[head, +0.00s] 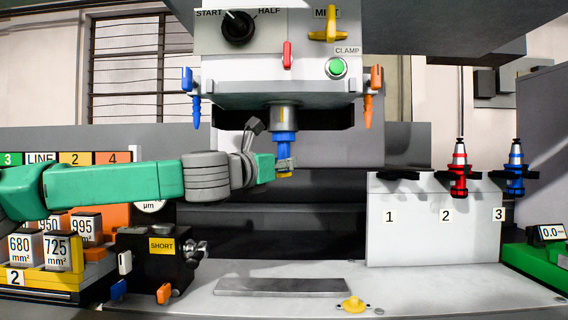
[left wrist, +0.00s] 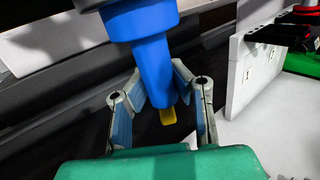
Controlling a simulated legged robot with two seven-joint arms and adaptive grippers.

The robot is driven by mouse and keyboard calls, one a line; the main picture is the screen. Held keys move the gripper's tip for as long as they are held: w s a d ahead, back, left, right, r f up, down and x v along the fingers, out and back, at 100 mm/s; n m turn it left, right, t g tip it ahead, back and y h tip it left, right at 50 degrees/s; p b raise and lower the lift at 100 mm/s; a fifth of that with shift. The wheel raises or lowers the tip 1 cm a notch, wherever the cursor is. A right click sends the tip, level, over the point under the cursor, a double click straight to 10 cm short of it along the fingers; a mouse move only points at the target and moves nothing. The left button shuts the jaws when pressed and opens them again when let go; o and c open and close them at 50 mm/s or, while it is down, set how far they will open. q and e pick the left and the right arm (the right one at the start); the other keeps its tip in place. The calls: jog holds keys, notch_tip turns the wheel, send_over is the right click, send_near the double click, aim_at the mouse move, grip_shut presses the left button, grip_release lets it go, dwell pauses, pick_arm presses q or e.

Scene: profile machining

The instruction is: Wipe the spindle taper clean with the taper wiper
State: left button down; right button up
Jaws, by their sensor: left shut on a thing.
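The taper wiper (head: 284,144) is a blue upright cylinder with a yellow lower end, directly under the grey spindle nose (head: 285,117). Its top meets the nose's lower end; how far it reaches inside the taper is hidden. My left gripper (head: 285,163) comes in from the left and is shut on the wiper's lower part. In the left wrist view the blue wiper (left wrist: 150,55) stands between my left fingers (left wrist: 161,100), with its yellow end (left wrist: 167,116) below. My right gripper is not in view.
The spindle head carries a green clamp button (head: 337,68) and a red lever (head: 287,55). Red (head: 459,170) and blue (head: 515,170) tool holders stand on the rack (head: 420,235) at right. A grey plate (head: 281,287) and yellow knob (head: 353,305) lie on the table below.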

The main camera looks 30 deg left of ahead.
pick_arm(q)
jog(key=shift+a+f+b, duration=0.15)
jog(key=shift+f+b, duration=0.1)
jog(key=shift+b, duration=0.05)
jog(key=shift+f+b, duration=3.55)
jog(key=shift+f, duration=0.1)
jog(key=shift+s, duration=0.1)
